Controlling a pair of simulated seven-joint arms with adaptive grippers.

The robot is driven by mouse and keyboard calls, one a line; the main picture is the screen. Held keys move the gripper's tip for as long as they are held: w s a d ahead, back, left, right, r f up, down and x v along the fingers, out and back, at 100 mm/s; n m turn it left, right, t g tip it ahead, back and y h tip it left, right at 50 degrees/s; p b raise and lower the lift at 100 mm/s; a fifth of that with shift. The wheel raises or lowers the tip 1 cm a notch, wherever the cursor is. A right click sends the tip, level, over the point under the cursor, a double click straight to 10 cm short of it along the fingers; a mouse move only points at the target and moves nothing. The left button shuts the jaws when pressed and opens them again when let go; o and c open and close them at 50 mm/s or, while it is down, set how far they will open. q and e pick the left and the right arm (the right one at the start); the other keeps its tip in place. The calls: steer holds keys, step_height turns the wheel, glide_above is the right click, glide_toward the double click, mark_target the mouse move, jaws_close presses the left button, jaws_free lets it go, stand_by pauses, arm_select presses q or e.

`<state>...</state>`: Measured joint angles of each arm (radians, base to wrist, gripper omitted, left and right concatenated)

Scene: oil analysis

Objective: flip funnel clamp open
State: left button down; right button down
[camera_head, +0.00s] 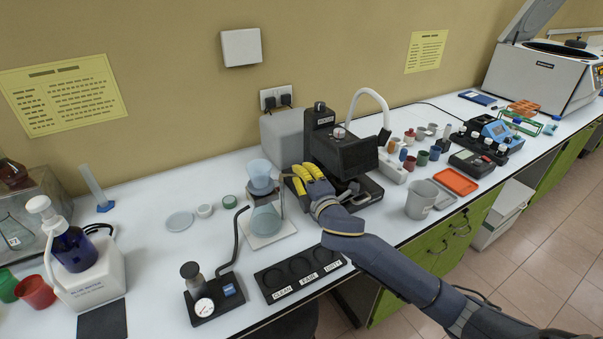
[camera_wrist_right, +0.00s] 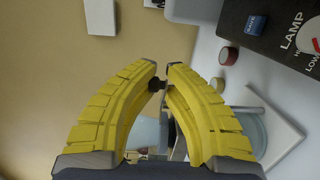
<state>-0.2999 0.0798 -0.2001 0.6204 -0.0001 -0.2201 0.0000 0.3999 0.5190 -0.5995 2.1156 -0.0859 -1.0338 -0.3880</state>
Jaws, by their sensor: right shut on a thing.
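A pale blue funnel (camera_head: 261,170) sits upright on top of a glass flask (camera_head: 266,219). A dark clamp (camera_head: 252,193) shows at the joint between them, partly hidden behind glass. My right gripper (camera_head: 289,180), with yellow fingers, is just right of the funnel and the joint. In the right wrist view its fingertips (camera_wrist_right: 161,68) come together around a small dark knob (camera_wrist_right: 157,86), apparently part of the clamp. The gripper is shut on this knob. Pale blue glass (camera_wrist_right: 146,132) shows behind the fingers. Whether the clamp is open or shut is hard to tell. My left gripper is out of view.
The flask stands on a white plate (camera_head: 286,231). A black tray with round wells (camera_head: 300,274) lies in front. A gauge pump (camera_head: 205,303) with a bent hose is front left. A black lamp unit (camera_head: 340,150) stands close behind my right gripper. Small dishes (camera_head: 180,221) lie left.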

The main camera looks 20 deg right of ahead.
steer(key=shift+w+d+r+n+y, duration=0.1)
steer(key=shift+w+r+n+y, duration=0.35)
steer(key=shift+y, duration=0.45)
steer(key=shift+w+r+n+y, duration=0.1)
steer(key=shift+r+n+y, duration=0.2)
steer(key=shift+n+y, duration=0.5)
steer(key=c, duration=1.5)
jaws_free()
steer(key=shift+o, duration=0.2)
steer(key=shift+f+g, duration=0.25)
steer(key=shift+g, duration=0.05)
steer(key=shift+s+f, duration=0.15)
steer(key=shift+s, duration=0.1)
steer(key=v, duration=1.1)
steer(key=shift+s, duration=0.3)
